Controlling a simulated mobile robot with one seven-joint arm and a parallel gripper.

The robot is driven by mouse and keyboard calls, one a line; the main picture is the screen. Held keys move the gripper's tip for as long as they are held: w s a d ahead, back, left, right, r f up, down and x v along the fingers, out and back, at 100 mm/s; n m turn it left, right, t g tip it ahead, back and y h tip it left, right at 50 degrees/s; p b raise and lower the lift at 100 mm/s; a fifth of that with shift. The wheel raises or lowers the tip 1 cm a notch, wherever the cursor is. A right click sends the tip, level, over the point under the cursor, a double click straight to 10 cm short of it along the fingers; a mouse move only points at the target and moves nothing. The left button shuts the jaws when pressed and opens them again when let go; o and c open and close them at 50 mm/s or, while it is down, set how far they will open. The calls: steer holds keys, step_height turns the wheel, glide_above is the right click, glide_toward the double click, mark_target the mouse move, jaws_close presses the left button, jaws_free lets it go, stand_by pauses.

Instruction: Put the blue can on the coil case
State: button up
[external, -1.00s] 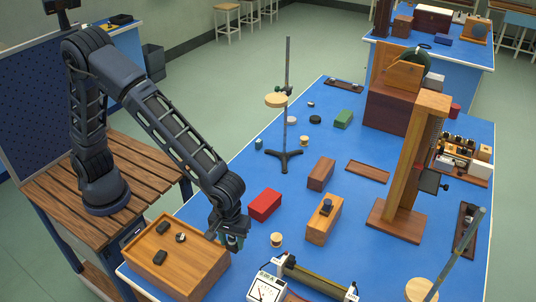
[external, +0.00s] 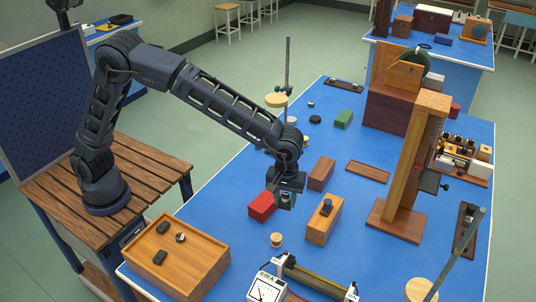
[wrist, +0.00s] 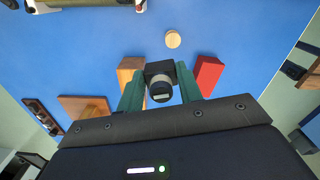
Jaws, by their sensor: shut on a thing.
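My gripper (external: 286,198) is above the blue bench, just behind and to the right of the red block (external: 263,206). I cannot tell for sure which box is the coil case.
A wooden tray (external: 200,270) with small dark pieces is at the front left. A pale reel (external: 276,240) stands on the bench, and a meter (external: 267,289) is in front. A brown block (external: 321,174), a rod stand (external: 285,155) and a tall wooden stand (external: 405,180) are behind.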

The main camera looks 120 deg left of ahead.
steer(key=w+a+r, duration=0.1)
steer(key=a+r, duration=0.1)
steer(key=a, duration=1.7)
step_height(320, 180, up, 2)
steer(key=m, duration=0.2)
glide_above(322, 168)
steer(key=shift+m, duration=0.4)
step_height(322, 168, down, 20)
steer(key=shift+d+r, duration=0.1)
steer(key=shift+r, duration=0.1)
steer(key=shift+f, duration=0.15)
steer(key=o, duration=1.1)
step_height(322, 168, up, 12)
steer(key=shift+r, duration=0.2)
